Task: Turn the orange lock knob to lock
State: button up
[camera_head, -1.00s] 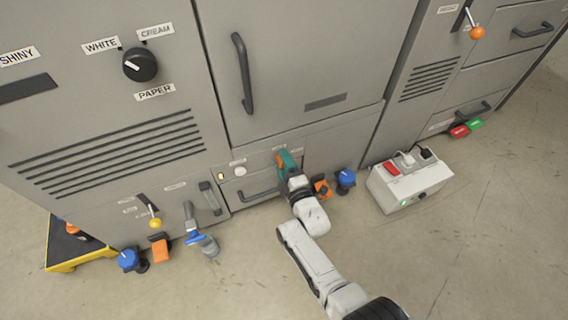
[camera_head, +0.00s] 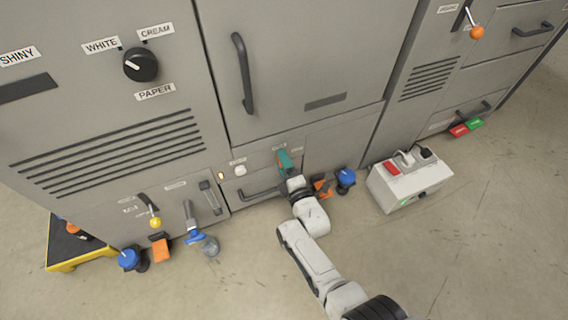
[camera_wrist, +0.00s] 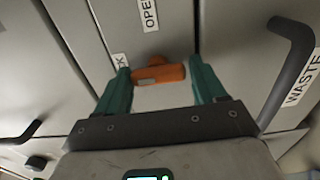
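The orange lock knob (camera_wrist: 165,74) is on the grey panel in the wrist view. Its bar lies nearly level in that picture, with a pale mark near its left end. In the head view my gripper (camera_head: 285,162) is at the low panel and hides the knob.
A dark drawer handle (camera_head: 262,194) is left of my gripper. A blue-topped fixture (camera_head: 346,178) and a grey box with a red switch (camera_head: 410,188) stand to the right. In the wrist view a dark handle (camera_wrist: 290,75) is close on the right, beside a WASTE label. The front floor is open.

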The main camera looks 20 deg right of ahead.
jog(key=o, duration=0.3)
jog(key=shift+r, duration=0.1)
jog(key=shift+s+p, duration=3.35)
jog(key=shift+s, duration=2.05)
